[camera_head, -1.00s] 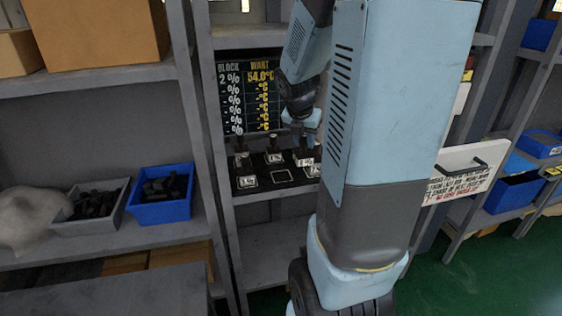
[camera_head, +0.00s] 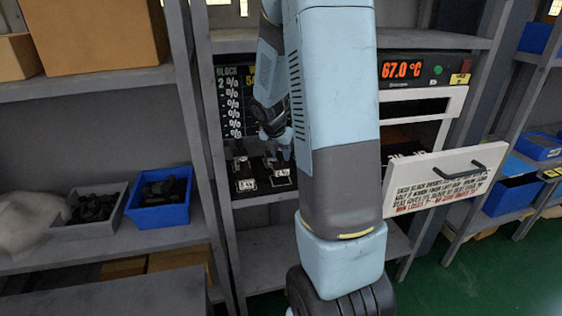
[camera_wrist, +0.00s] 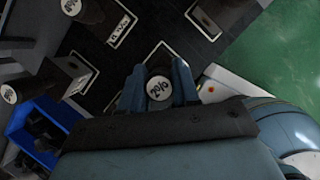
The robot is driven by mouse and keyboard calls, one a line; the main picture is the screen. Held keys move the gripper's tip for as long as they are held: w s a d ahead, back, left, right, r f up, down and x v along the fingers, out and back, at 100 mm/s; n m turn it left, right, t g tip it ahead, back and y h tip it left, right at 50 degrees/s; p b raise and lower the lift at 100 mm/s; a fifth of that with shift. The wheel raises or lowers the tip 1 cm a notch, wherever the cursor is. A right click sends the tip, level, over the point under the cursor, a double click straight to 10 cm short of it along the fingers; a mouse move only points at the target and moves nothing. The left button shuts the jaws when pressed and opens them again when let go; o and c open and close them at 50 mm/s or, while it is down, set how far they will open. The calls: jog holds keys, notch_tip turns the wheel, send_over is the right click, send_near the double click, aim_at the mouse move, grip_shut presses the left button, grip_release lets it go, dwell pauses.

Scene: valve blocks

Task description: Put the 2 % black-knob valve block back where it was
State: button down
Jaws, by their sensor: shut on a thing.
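A white square outline on the dark board (camera_wrist: 130,65) shows just beyond the held block. In the head view my gripper (camera_head: 279,137) is over the board on the middle shelf, left of my arm's large link. Whether the block touches the board is unclear. Other labelled blocks stand on the board, including one at the left (camera_wrist: 78,72) and one at the upper right (camera_wrist: 205,22).
A black chart (camera_head: 230,100) stands behind the board. An oven reading 67.0 °C (camera_head: 402,70) is to the right, its white lettered door (camera_head: 440,180) open and jutting out. A blue bin (camera_head: 160,197) and a grey bin (camera_head: 95,205) sit on the left shelf.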

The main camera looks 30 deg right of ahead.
aim_at(280, 164)
jog(key=shift+w+f, duration=0.15)
jog(key=shift+f, duration=1.55)
jog(key=c, duration=0.8)
grip_release()
